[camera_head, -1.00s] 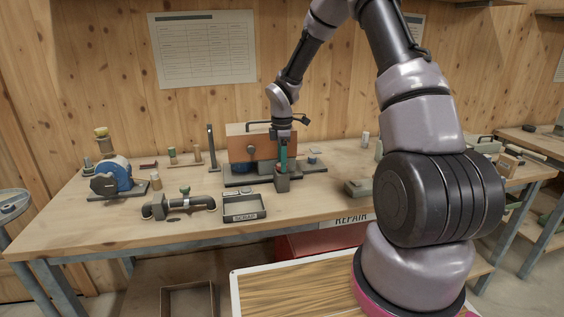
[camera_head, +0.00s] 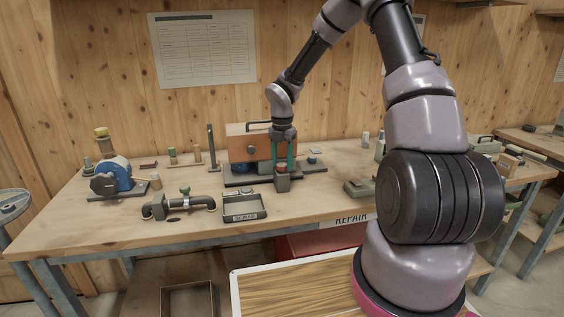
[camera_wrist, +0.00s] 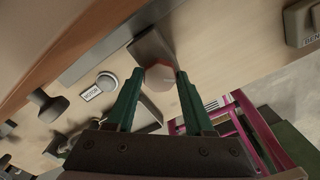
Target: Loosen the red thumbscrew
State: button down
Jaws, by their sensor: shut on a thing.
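The red thumbscrew (camera_wrist: 160,77) shows in the wrist view between my two green fingertips, above a dark grey block. In the head view the thumbscrew (camera_head: 281,168) is a small red spot on top of the small grey block (camera_head: 282,184) at the front of the mixer. My gripper (camera_head: 281,165) points down, with one finger on each side of the thumbscrew. In the wrist view my gripper (camera_wrist: 160,76) is shut on the thumbscrew's head. The thumbscrew's shaft is hidden.
The orange-brown mixer housing (camera_head: 245,146) stands just behind and left of my gripper. A dark upright post (camera_head: 212,145) stands to its left. A dark scrap tray (camera_head: 244,215) and a pipe piece (camera_head: 180,203) lie in front. A blue motor-like device (camera_head: 115,172) stands far left.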

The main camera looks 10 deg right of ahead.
aim_at(282, 164)
jog(key=n, duration=0.5)
jog(key=shift+n, duration=0.4)
dwell(0.3)
jog(key=shift+c, duration=1.4)
grip_release()
notch_tip(282, 164, up, 11)
jog(key=shift+f, duration=0.15)
